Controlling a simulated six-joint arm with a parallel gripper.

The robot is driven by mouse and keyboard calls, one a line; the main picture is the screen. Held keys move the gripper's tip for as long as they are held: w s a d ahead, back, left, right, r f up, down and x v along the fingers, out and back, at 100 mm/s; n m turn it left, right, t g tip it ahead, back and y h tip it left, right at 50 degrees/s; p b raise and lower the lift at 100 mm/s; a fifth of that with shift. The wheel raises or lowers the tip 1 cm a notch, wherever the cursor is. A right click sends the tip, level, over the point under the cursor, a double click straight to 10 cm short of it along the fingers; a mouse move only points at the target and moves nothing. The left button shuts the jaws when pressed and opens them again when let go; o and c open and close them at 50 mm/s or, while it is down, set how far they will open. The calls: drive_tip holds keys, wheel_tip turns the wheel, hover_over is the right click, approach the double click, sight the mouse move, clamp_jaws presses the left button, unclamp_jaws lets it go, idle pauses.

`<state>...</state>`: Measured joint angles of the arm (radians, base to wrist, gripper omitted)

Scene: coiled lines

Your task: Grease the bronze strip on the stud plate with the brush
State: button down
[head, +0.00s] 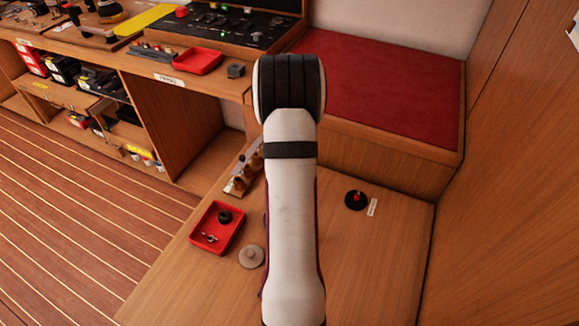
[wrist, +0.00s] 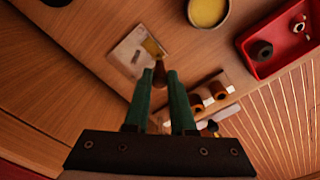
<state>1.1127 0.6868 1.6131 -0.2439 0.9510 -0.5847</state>
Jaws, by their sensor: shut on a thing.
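My gripper (wrist: 160,75) shows in the wrist view with two green fingers, shut on the brush (wrist: 160,72), of which a brown handle part shows between the fingertips. The stud plate (wrist: 124,55), a pale flat piece, lies on the wooden bench just beyond the fingertips. A yellowish-tan patch, possibly the bronze strip (wrist: 151,47), shows at its right side by the brush's end. I cannot tell the strip from the bristles there, or whether they touch. In the head view my arm hides the plate, brush and gripper.
A round pot of yellow stuff (wrist: 207,11) stands near the plate. A red tray (head: 232,238) holds a black ring and small parts. A rack (head: 236,187) of brown-handled pieces, a grey knobbed disc (head: 251,257) and a black disc (head: 352,203) with a red pin are nearby. The right bench is mostly clear.

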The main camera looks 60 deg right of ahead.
drive_tip(key=shift+s, duration=0.65)
drive_tip(key=shift+s, duration=0.7)
drive_tip(key=shift+s, duration=0.15)
drive_tip(key=shift+s, duration=0.4)
drive_tip(key=shift+w, duration=0.1)
drive_tip(key=shift+w, duration=0.6)
